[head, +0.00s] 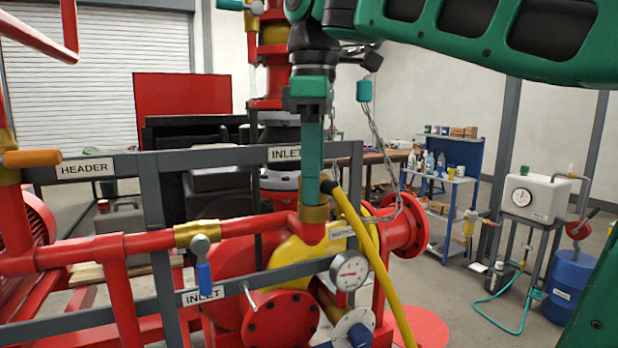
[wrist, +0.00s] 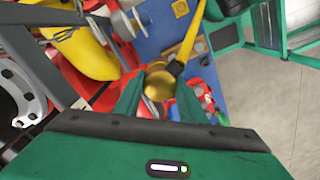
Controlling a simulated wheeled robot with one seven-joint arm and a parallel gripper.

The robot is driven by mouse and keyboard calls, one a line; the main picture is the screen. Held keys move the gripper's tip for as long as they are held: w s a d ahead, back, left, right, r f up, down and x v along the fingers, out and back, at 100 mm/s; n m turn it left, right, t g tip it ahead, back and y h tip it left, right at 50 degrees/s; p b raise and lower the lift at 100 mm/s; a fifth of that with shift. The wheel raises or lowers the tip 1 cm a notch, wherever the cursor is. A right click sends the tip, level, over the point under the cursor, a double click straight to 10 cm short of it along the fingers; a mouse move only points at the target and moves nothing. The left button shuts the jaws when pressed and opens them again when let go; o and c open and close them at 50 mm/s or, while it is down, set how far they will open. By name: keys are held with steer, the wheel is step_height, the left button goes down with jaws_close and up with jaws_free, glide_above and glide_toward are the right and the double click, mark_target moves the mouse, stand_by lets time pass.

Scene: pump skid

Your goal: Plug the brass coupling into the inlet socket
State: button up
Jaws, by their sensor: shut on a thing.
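My gripper (head: 314,190) points down in the middle of the head view, its green fingers shut on the brass coupling (head: 313,213). A yellow hose (head: 362,235) runs from the coupling down to the right. The wrist view also shows the coupling (wrist: 159,83) between the fingertips, with the hose leading away at the top. In the head view a red pipe stub (head: 312,232) shows right below the coupling. I cannot tell whether the two touch or whether this stub is the inlet socket. An INLET label (head: 285,153) is on the grey rail behind my gripper.
Grey rails (head: 215,168) cross close behind my gripper. A pressure gauge (head: 349,270), a red flange (head: 404,226) and a blue-handled valve (head: 203,268) with another INLET label (head: 203,295) surround the spot. A blue shelf cart (head: 450,205) stands back right.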

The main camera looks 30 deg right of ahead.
steer(key=shift+f, duration=0.1)
steer(key=o, duration=1.2)
steer(key=shift+r, duration=3.75)
